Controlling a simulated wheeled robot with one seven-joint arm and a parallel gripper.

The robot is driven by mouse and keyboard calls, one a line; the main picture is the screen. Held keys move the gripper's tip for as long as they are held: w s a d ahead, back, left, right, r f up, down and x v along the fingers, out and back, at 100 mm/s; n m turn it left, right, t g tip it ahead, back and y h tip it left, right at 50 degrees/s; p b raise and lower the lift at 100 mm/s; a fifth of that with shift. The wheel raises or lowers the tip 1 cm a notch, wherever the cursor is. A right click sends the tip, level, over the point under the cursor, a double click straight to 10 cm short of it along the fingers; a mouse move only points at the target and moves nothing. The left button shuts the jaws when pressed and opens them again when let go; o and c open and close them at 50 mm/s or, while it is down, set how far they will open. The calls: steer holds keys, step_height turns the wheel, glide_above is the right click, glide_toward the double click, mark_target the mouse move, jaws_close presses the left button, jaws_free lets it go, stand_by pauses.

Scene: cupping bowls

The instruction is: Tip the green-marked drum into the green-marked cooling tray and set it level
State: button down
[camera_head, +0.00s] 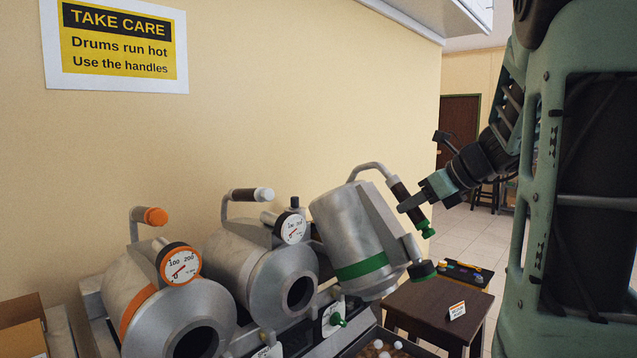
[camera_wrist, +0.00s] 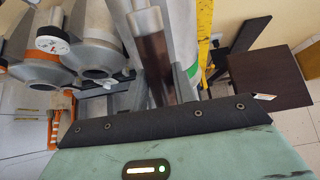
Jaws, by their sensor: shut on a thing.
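The green-marked drum (camera_head: 345,225) is a grey metal drum with a green band, tilted steeply with its banded end down; its mouth is hidden. Its bent handle has a brown grip and a green end cap (camera_head: 427,229). My gripper (camera_head: 408,204) is shut on this handle at the drum's upper right.
An orange-marked drum (camera_head: 135,290) and a plain grey drum with a brown-gripped handle (camera_head: 255,270) stand to the left, mouths facing forward. A dark brown table (camera_head: 430,312) with a small sign is at the right. A cardboard box (camera_head: 22,325) is at lower left.

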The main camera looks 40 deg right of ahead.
mark_target(351, 177)
steer(key=shift+r, duration=0.25)
steer(key=shift+w+r+p, duration=0.25)
steer(key=shift+w+p, duration=0.05)
steer(key=shift+p, duration=0.05)
steer(key=w+r+p, duration=0.1)
steer(key=w, duration=0.1)
steer(key=w+p, duration=0.1)
steer(key=w, duration=0.1)
steer(key=w+r+p, duration=0.1)
steer(key=w, duration=0.2)
steer(key=shift+a+r+p, duration=0.3)
steer(key=shift+w, duration=0.35)
steer(key=w+p, duration=0.1)
steer(key=w, duration=0.4)
steer(key=w+p, duration=0.1)
steer(key=w, duration=0.2)
steer(key=shift+a+r+p, duration=0.35)
steer(key=shift+w, duration=0.6)
